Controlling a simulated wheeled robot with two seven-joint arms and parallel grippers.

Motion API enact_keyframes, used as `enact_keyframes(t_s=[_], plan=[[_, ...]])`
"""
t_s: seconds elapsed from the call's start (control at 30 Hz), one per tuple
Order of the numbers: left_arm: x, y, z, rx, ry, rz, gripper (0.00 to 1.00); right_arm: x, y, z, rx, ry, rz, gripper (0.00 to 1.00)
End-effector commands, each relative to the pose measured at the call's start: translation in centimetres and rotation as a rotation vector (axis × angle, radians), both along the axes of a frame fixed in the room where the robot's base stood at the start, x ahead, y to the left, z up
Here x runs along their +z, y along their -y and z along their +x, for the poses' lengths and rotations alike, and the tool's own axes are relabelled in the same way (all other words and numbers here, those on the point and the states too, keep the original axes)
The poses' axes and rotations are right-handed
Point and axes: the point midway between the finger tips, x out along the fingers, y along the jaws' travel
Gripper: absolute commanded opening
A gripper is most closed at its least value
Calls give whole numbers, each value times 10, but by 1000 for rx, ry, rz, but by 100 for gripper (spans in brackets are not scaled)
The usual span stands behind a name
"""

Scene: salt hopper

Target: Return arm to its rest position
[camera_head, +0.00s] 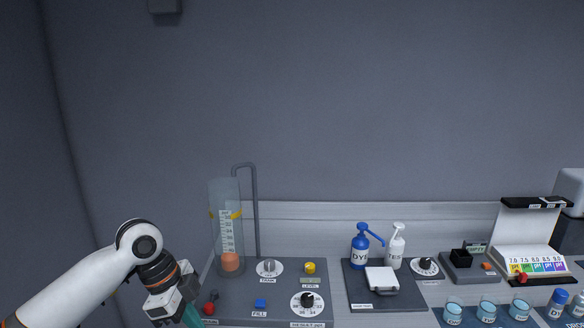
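My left arm comes in from the lower left, and its gripper (190,316) points down at the front left edge of the grey control panel (235,308). A teal part shows at its fingertips, which are cut off by the bottom of the picture, so I cannot tell whether it is open or shut. The gripper is just left of a red knob (209,309) on the panel. My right arm and gripper are not in view.
To the right are a blue pump bottle (360,247), a white bottle (397,247), several cups of blue liquid and a colour chart (537,266).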

Motion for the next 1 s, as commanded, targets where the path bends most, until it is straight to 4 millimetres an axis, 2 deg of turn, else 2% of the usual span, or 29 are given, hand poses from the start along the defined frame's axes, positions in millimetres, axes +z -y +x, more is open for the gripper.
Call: enact_keyframes(t_s=[0.33,0.57,0.67,0.83,1.0], plan=[[-40,23,-18,41,-3,0,0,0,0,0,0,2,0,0],[-76,44,-40,111,0,-15,0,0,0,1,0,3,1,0],[-95,55,-54,163,1,-29,0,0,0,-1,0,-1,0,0],[-132,73,-91,334,-1,-71,0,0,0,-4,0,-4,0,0],[-160,72,-133,604,-10,-106,0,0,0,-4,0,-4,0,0]])
